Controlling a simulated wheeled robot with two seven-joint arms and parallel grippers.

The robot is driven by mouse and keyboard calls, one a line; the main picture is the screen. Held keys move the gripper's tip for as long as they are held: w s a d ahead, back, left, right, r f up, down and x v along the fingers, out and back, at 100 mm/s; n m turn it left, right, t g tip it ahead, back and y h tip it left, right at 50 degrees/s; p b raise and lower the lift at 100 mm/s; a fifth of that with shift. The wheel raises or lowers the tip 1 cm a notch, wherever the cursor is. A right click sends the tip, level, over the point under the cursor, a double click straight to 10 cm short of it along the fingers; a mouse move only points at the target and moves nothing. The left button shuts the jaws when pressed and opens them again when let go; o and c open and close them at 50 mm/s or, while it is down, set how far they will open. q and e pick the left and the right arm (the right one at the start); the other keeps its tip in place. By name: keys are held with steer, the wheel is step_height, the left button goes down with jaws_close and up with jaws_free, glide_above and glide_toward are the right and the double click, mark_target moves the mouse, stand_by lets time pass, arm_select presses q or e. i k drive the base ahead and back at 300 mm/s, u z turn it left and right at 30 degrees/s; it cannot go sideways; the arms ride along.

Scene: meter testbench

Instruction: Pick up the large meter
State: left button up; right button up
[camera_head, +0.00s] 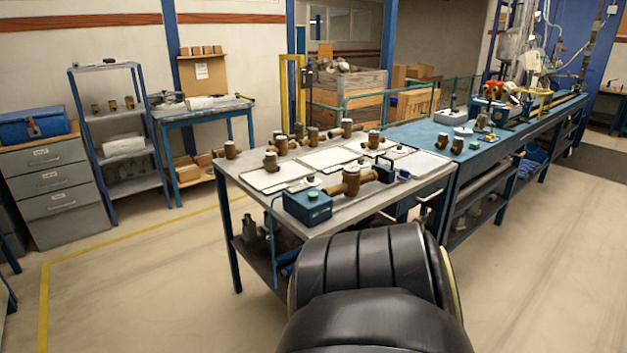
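The largest meter in view, a brown bronze-coloured one (351,181), lies near the front edge of the grey-topped table (250,175), behind a blue box (307,205). It has a round upper part and a pipe-like body lying across the tabletop. Smaller brown meters stand on the same table, such as one on a white sheet (271,161) and one at the back (347,127). A black segmented part of my own body fills the lower middle and hides the table's front right leg area. Neither gripper is in view.
A long blue bench (420,133) adjoins the table on the right, with small meters and test equipment on it. A grey drawer cabinet (55,190) and shelf rack (120,145) stand at the left. The floor is clear in front and right.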

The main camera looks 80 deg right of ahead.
mark_target(353, 178)
steer(key=z, duration=0.75)
steer(key=i, duration=1.6)
steer(key=z, duration=1.25)
